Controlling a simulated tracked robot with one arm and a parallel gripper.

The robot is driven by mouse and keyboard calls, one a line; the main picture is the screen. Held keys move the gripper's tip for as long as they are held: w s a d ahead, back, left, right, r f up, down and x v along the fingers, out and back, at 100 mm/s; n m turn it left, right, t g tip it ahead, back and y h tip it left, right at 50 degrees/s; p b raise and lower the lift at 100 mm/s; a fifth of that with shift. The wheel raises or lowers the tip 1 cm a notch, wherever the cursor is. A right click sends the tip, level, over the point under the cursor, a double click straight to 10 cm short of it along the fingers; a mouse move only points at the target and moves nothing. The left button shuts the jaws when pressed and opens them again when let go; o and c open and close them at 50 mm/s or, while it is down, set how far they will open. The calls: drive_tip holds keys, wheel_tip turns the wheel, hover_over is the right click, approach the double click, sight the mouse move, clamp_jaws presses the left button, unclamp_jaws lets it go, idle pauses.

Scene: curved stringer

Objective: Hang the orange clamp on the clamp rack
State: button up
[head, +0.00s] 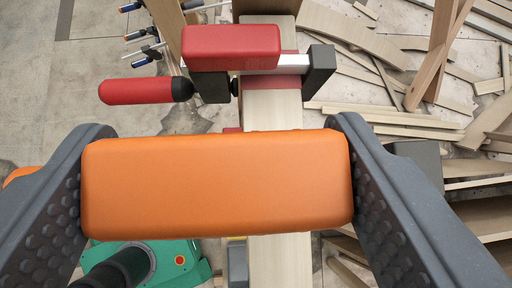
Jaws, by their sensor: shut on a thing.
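The orange clamp (217,185) fills the middle of the head view. My gripper (217,190) is shut on its orange block, with one dark studded finger at each end. A small orange part (20,175) shows behind the left finger and may be the clamp's handle. The rest of the clamp is mostly hidden behind the block. Part of a wooden stand (169,25) with several small clamps beside it is at the upper left; I cannot tell for sure that it is the clamp rack.
A red clamp (232,47) with a red handle sits on the pale wooden stringer (272,112), just beyond the orange block. The stringer runs down the picture below my gripper. Loose planks (400,115) litter the floor at right. Bare concrete (90,60) shows at upper left.

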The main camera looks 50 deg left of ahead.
drive_tip(key=shift+d, duration=0.2)
drive_tip(key=shift+d+f+b, duration=0.1)
drive_tip(key=shift+d+b, duration=0.25)
drive_tip(key=shift+b, duration=0.1)
drive_tip(key=shift+f+b, duration=0.65)
drive_tip(key=shift+f, duration=0.35)
drive_tip(key=shift+a, duration=0.1)
drive_tip(key=shift+s, duration=0.1)
drive_tip(key=shift+f+b, duration=0.15)
drive_tip(key=shift+b, duration=0.2)
drive_tip(key=shift+f+b, duration=1.2)
drive_tip(key=shift+f, duration=0.4)
drive_tip(key=shift+f, duration=0.2)
drive_tip(key=shift+f+b, duration=1.15)
drive_tip(key=shift+f, duration=0.15)
